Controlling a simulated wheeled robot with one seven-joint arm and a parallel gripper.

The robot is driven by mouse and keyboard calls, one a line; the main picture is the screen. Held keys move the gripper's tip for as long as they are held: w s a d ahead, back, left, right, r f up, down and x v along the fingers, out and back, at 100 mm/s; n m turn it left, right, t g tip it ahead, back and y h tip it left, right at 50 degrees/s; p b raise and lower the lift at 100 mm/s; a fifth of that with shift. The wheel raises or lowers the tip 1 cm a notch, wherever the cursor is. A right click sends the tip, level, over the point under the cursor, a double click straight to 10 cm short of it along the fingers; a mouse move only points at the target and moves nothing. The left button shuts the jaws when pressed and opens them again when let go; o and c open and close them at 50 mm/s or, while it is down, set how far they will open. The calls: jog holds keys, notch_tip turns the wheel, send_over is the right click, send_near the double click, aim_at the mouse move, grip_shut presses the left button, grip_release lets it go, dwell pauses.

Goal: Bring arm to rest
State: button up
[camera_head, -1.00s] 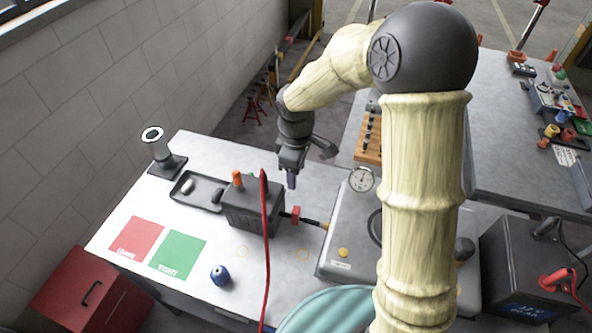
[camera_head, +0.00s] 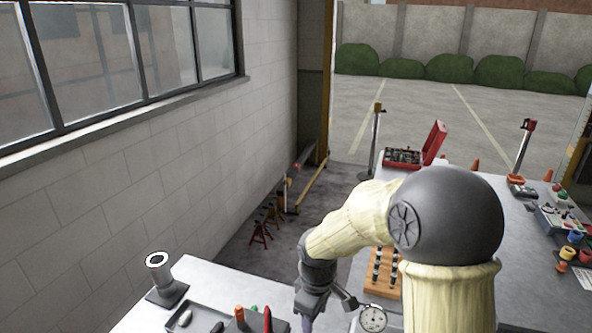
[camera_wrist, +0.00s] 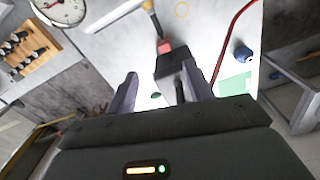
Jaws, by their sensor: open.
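My gripper (camera_wrist: 157,92) is open and shows nothing between its fingers in the wrist view. In the head view my arm is bent, with my gripper (camera_head: 308,322) pointing down at the bottom edge, its tips partly cut off. It is above the light workbench (camera_head: 215,280). In the wrist view a dark block with a red part (camera_wrist: 168,55) lies beyond the fingertips, apart from them.
A dial gauge (camera_head: 373,318) and a wooden rack (camera_head: 384,275) are right of my gripper. A cylinder on a stand (camera_head: 163,278) and a black tray (camera_head: 190,318) are left. A blue spool (camera_wrist: 243,53) and red cable (camera_wrist: 228,40) show in the wrist view.

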jog(key=s+d+r+m+t, duration=0.1)
jog(key=s+d+m+t, duration=0.1)
jog(key=s+d+m, duration=0.9)
jog(key=shift+r+m+b, duration=0.25)
jog(key=shift+m+b, duration=0.15)
jog(key=shift+b, duration=0.05)
jog(key=shift+w, duration=0.1)
